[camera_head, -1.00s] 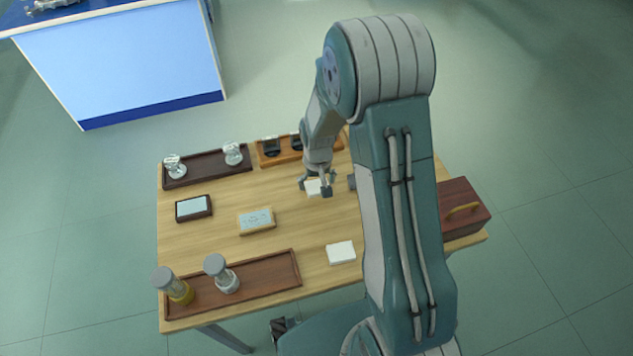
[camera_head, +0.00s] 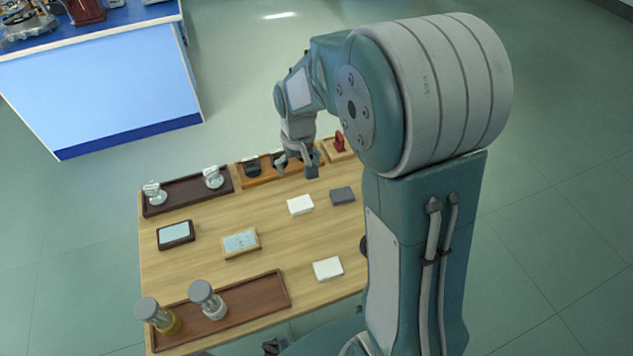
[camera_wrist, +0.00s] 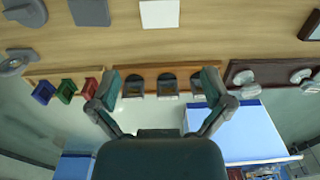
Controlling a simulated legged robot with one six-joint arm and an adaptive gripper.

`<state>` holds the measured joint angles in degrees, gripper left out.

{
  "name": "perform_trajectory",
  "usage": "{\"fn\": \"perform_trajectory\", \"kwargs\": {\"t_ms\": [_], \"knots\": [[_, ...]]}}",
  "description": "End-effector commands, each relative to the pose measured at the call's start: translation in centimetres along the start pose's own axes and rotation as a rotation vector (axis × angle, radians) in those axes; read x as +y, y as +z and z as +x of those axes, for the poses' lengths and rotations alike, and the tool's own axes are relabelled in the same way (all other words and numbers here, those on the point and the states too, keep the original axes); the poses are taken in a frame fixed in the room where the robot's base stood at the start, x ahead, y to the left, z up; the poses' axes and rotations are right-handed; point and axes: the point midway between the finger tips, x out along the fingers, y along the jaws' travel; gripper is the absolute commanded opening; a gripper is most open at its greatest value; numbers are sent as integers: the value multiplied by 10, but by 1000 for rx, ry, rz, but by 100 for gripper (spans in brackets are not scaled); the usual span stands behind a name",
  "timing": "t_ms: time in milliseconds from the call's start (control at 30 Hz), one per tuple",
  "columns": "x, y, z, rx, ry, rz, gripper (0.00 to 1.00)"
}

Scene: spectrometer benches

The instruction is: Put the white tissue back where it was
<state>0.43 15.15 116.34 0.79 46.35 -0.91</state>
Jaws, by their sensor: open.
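Two white squares lie flat on the wooden table; I cannot tell which is the tissue. One white square (camera_head: 300,205) is near the table's middle, left of a dark grey square (camera_head: 342,195). The other white square (camera_head: 328,268) is nearer the front edge. My gripper (camera_head: 297,170) is open and empty, raised beyond the middle square and apart from it. In the wrist view, my gripper (camera_wrist: 160,88) has its fingers spread with nothing between them. A white square (camera_wrist: 159,13) shows at the top edge there, beside the grey square (camera_wrist: 90,12).
An orange-brown tray with dark items (camera_wrist: 165,69) is at the table's far edge, close to my gripper. A dark tray (camera_head: 188,201) with glassware is far left. A brown tray (camera_head: 250,300) with two capped jars is at the front left. The table's middle left holds two small framed pieces.

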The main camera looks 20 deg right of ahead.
Motion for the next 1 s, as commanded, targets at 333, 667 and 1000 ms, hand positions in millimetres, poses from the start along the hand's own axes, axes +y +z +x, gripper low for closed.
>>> {"fn": "perform_trajectory", "kwargs": {"t_ms": [333,667,1000], "knots": [[-2,69,-102,189,5,-3,100],[-3,150,-153,359,8,-4,100],[-3,196,-163,454,9,-3,100]]}}
